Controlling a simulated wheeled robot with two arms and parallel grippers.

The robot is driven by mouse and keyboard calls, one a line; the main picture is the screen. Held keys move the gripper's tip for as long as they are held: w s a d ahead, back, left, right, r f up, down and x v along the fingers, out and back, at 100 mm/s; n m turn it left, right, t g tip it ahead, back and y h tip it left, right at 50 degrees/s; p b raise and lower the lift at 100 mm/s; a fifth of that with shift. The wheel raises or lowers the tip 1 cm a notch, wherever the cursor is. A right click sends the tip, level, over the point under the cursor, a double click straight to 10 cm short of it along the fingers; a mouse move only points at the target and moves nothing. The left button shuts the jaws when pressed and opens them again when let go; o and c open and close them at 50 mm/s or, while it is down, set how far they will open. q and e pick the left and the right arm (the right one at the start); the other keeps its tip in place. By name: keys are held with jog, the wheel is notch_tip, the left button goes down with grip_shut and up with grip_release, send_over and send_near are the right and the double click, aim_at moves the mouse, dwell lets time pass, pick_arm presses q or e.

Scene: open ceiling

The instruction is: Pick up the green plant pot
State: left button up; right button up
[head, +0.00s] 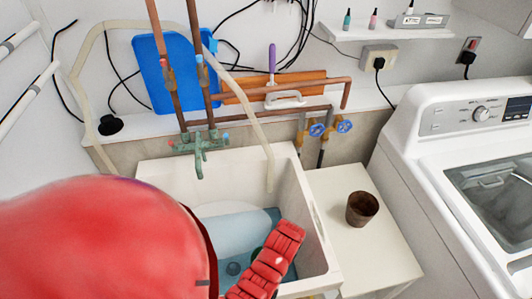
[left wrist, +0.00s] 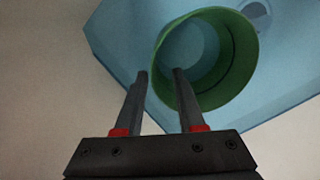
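The green plant pot (left wrist: 243,50) shows in the left wrist view with its round opening towards the camera, over a light blue surface (left wrist: 115,30). My left gripper (left wrist: 160,73) is open and empty. In that view its fingers lie either side of the pot's near left rim, the right one overlapping the opening; I cannot tell whether they touch it. In the head view only a sliver of green (head: 258,252) shows in the white sink (head: 312,225), beside a red segmented part (head: 268,262). My left gripper is hidden there. My right gripper is in neither view.
A dark brown pot (head: 362,208) stands on a white side table (head: 340,185) right of the sink. A green tap (head: 199,145) and a pale hose (head: 262,135) hang over the sink's back edge. A washing machine (head: 420,125) is at the right.

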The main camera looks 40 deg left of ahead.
pick_arm(q)
jog(key=shift+s+f+p, duration=0.25)
jog(key=shift+f+p, duration=0.05)
jog(key=shift+p, duration=0.05)
notch_tip(320, 180, down, 2)
jog(key=shift+s+p, duration=0.1)
jog(key=shift+p, duration=0.3)
jog(key=shift+a+f, duration=0.1)
jog(key=shift+f, duration=0.8)
grip_shut()
